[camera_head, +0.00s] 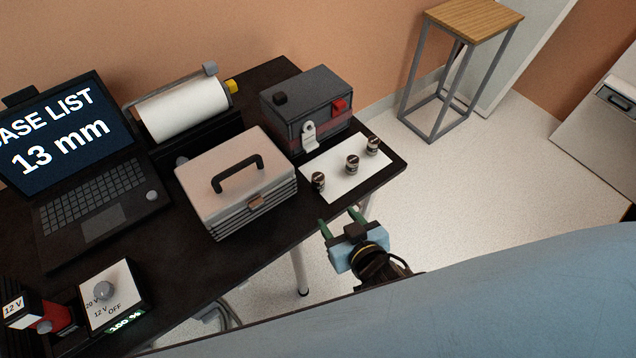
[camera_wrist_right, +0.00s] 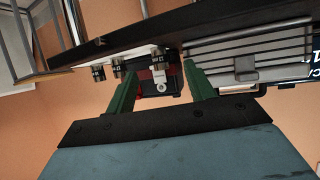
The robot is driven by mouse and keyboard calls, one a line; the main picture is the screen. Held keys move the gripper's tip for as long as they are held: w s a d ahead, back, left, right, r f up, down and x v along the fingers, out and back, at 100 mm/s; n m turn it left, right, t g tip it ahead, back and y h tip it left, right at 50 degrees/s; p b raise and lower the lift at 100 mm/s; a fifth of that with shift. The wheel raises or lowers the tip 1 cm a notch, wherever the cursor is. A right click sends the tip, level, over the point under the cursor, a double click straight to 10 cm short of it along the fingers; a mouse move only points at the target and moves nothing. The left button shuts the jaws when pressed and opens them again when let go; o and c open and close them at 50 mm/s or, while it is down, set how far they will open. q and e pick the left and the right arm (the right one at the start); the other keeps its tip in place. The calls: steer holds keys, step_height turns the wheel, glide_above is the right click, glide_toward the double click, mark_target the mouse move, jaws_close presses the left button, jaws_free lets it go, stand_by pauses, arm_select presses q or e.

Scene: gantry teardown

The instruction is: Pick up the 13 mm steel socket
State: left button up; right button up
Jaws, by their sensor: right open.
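Three small steel sockets with dark bands stand on a white mat (camera_head: 330,193) at the table's right end: a near one (camera_head: 318,182), a middle one (camera_head: 352,165) and a far one (camera_head: 373,146). Their markings are too small to read, so I cannot tell which is 13 mm. My right gripper (camera_head: 340,220) is open and empty, just off the table's front edge, nearest to the near socket and apart from it. In the right wrist view, which is upside down, sockets (camera_wrist_right: 98,73) show beyond the open fingers (camera_wrist_right: 160,82). My left gripper is not in view.
A grey toolbox (camera_head: 225,205) stands left of the mat and a dark battery (camera_head: 310,112) behind it. A laptop (camera_head: 75,150) reading "13 mm", a paper roll (camera_head: 180,108) and a dial box (camera_head: 112,295) are further left. A wooden-topped stool (camera_head: 474,18) stands beyond the table.

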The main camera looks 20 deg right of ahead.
mark_target(321, 183)
steer(key=shift+t, duration=0.3)
steer(key=w, duration=0.5)
steer(key=w+b, duration=0.1)
steer(key=w, duration=0.2)
steer(key=shift+w+a+f, duration=0.1)
steer(key=shift+a+f, duration=0.05)
steer(key=shift+a, duration=0.25)
steer(key=x, duration=0.2)
steer(key=b+x, duration=0.1)
steer(key=x, duration=0.1)
steer(key=shift+w+d, duration=0.1)
steer(key=shift+d, duration=0.15)
steer(key=shift+w+f, duration=0.15)
steer(key=shift+w, duration=0.15)
steer(key=shift+w+a, duration=0.1)
steer(key=c, duration=1.1)
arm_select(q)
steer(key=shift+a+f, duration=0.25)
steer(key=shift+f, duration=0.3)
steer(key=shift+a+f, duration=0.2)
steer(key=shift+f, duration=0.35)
